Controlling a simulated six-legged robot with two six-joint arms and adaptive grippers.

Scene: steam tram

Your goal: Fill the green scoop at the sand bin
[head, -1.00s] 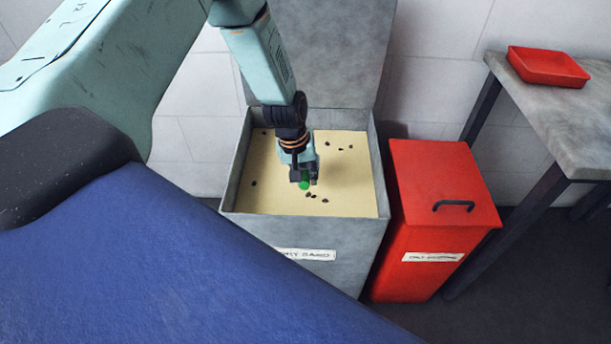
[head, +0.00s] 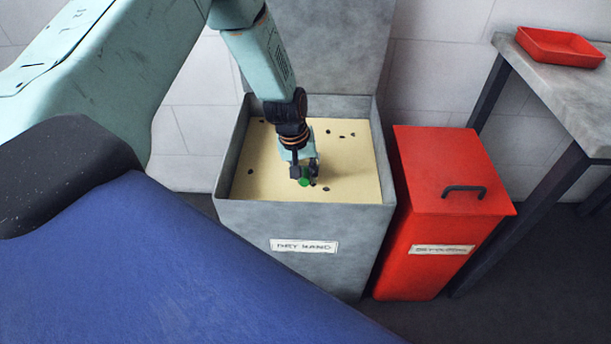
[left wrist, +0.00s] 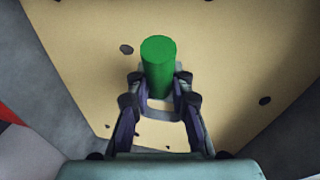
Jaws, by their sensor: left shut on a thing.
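The sand bin is an open grey metal box (head: 232,232) labelled "DRY SAND", with its lid raised at the back. Pale sand (head: 350,165) with several dark specks fills it nearly to the rim. My left gripper (head: 304,174) hangs pointing down over the sand. It is shut on the green scoop (head: 305,182), of which only a small green part shows. In the left wrist view a green cylindrical part of the scoop (left wrist: 158,65) stands between the fingers (left wrist: 158,90). The scoop's bowl is hidden, and I cannot tell whether it touches the sand. My right gripper is not in view.
A red lidded bin (head: 440,170) with a black handle stands close to the right of the sand bin. A grey table (head: 570,90) at the far right bears a red tray (head: 560,46). A tiled wall stands behind.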

